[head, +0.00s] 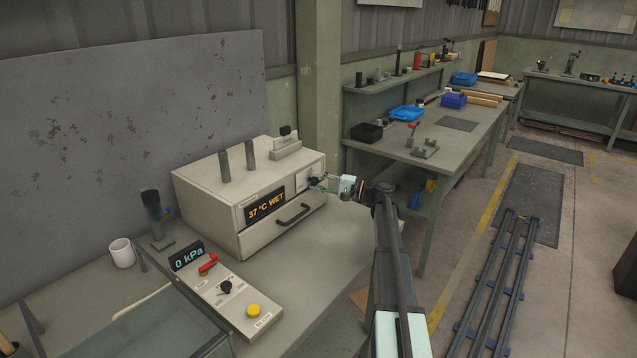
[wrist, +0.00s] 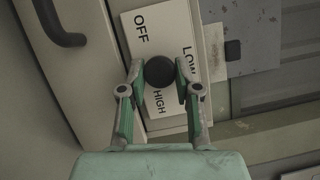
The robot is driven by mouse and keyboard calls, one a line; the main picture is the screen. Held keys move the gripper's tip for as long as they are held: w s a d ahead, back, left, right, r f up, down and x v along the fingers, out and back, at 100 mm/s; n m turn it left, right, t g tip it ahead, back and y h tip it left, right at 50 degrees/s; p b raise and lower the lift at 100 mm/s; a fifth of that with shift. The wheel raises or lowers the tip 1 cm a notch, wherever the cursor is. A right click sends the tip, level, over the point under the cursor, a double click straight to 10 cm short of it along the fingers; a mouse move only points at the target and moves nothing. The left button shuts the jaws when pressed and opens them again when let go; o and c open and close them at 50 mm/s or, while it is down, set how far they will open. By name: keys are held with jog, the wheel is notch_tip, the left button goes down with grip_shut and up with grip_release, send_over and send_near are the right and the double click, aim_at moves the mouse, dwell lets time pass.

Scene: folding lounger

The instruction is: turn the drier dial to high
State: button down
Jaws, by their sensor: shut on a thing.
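The drier (head: 225,225) is a cream box on the bench, and its display reads 37 °C WET. Its dial (wrist: 160,72) is a round black knob on a white plate (wrist: 140,22) marked OFF, LOW and HIGH. In the wrist view OFF is at the upper left, LOW at the right and HIGH below the knob. My gripper (wrist: 160,77) is shut on the dial, one finger on each side. In the head view my gripper (head: 323,183) is at the drier's front right and covers most of the dial. I cannot tell which mark the dial points to.
The drier's black handle (head: 293,213) lies left of my gripper; it also shows in the wrist view (wrist: 58,25). A control box (head: 222,290) with a red lever, black knob and yellow button stands in front. A white mug (head: 121,253) is at the left.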

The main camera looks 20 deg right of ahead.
jog(key=c, duration=0.8)
grip_release()
jog(key=shift+c, duration=0.2)
jog(key=r+v, duration=0.1)
jog(key=v, duration=1.1)
jog(key=shift+f, duration=0.45)
jog(key=shift+w, duration=0.1)
